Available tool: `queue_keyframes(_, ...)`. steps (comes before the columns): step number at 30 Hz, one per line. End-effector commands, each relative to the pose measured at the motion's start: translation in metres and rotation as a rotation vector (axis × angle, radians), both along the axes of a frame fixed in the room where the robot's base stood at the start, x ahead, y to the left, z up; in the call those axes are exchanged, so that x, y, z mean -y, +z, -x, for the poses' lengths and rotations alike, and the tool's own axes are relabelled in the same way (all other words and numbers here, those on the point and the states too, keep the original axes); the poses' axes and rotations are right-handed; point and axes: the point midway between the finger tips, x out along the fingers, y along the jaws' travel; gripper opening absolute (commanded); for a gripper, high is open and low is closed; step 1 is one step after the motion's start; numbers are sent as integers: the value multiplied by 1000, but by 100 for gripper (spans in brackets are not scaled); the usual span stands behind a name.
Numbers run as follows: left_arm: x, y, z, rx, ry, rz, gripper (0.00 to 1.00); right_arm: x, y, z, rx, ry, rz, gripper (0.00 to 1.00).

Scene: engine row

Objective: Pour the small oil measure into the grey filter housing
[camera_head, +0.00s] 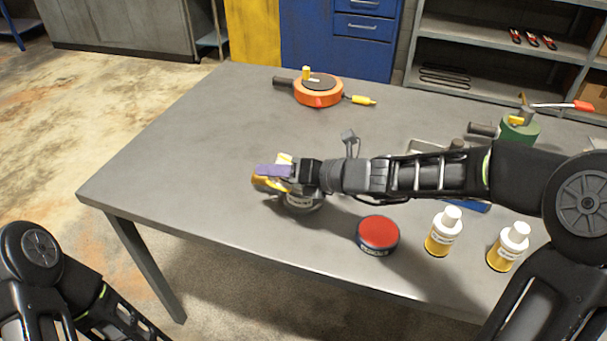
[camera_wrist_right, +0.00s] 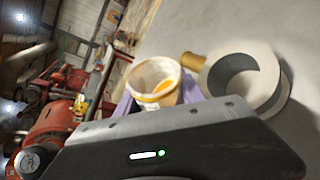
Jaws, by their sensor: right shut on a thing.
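My right gripper (camera_head: 273,171), with purple fingers, is shut on the small oil measure (camera_head: 262,184). In the right wrist view the measure (camera_wrist_right: 155,80) is a pale cup with orange-yellow oil inside, and its mouth faces the camera. The grey filter housing (camera_head: 304,202) stands on the table right by the gripper, partly hidden under it. In the right wrist view the housing (camera_wrist_right: 268,62) is a thick grey ring with an open top, just right of the measure. A brass-coloured piece (camera_wrist_right: 188,62) shows between them. I cannot tell whether measure and housing touch. My left gripper is out of view.
A red-topped tin (camera_head: 378,233) stands near the table's front edge, with two white-capped bottles (camera_head: 443,232) (camera_head: 508,247) to its right. An orange round device (camera_head: 318,92) is at the back, a green can (camera_head: 519,130) at the right. The table's (camera_head: 180,150) left part is clear.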

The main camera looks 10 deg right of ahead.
Motion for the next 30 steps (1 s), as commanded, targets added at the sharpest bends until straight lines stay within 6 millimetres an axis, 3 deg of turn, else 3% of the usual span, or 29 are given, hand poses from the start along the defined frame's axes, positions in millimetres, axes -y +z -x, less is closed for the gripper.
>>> queue_keyframes(30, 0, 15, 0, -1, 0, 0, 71, 1, 0, -1, -81, -1, -109, 2)
